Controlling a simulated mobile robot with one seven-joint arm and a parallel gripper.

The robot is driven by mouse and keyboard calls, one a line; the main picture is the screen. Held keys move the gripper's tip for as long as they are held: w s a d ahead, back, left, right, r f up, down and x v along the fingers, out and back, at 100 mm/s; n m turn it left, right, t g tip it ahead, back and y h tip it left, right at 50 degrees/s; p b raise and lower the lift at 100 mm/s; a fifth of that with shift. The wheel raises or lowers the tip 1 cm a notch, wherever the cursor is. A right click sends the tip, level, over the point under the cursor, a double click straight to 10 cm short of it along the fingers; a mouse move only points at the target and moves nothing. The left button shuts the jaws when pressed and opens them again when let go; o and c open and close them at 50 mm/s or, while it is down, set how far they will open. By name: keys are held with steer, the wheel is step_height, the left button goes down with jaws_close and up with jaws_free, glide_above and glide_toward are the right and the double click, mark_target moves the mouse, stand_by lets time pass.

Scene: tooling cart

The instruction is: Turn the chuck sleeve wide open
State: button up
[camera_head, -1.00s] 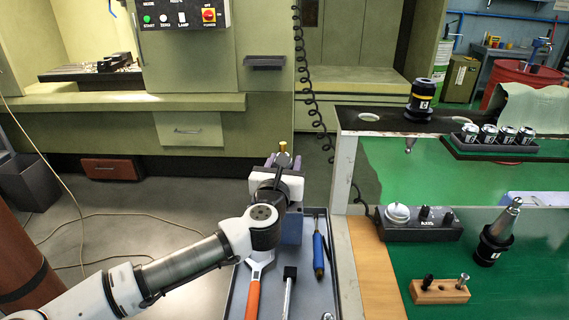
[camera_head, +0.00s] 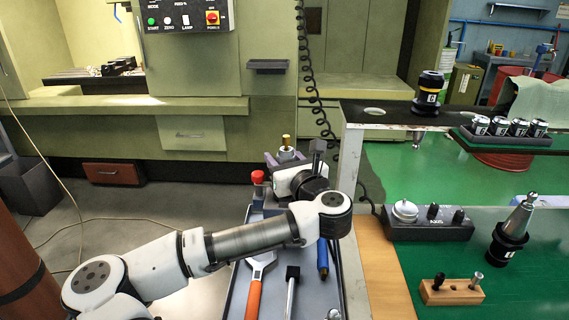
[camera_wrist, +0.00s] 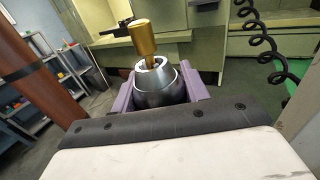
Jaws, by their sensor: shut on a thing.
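The chuck stands upright at the tray's far end, with a brass-coloured cylinder (camera_head: 286,140) at its top. In the wrist view, the cylinder (camera_wrist: 144,38) rises from a notched silver collar, with the rounded dark grey chuck sleeve (camera_wrist: 160,92) below. My gripper (camera_head: 285,168) reaches the sleeve from the near right and is shut on it. In the wrist view, purple-grey pieces flank the sleeve closely on both sides of my gripper (camera_wrist: 158,86). The contact points and the sleeve's lower part are hidden, so I cannot tell how far the sleeve is turned.
The tray (camera_head: 238,295) holds an orange-handled wrench (camera_head: 255,290), a dark-headed tool (camera_head: 292,275) and a blue-handled tool (camera_head: 322,258). A red knob (camera_head: 258,177) stands left of the chuck. The green-topped bench (camera_head: 410,270) is close on the right. A coiled cable (camera_head: 310,85) hangs behind.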

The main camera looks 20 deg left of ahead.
steer(key=shift+n+g+y, duration=0.5)
steer(key=shift+y, duration=0.1)
steer(key=shift+a, duration=0.1)
steer(key=o, duration=1)
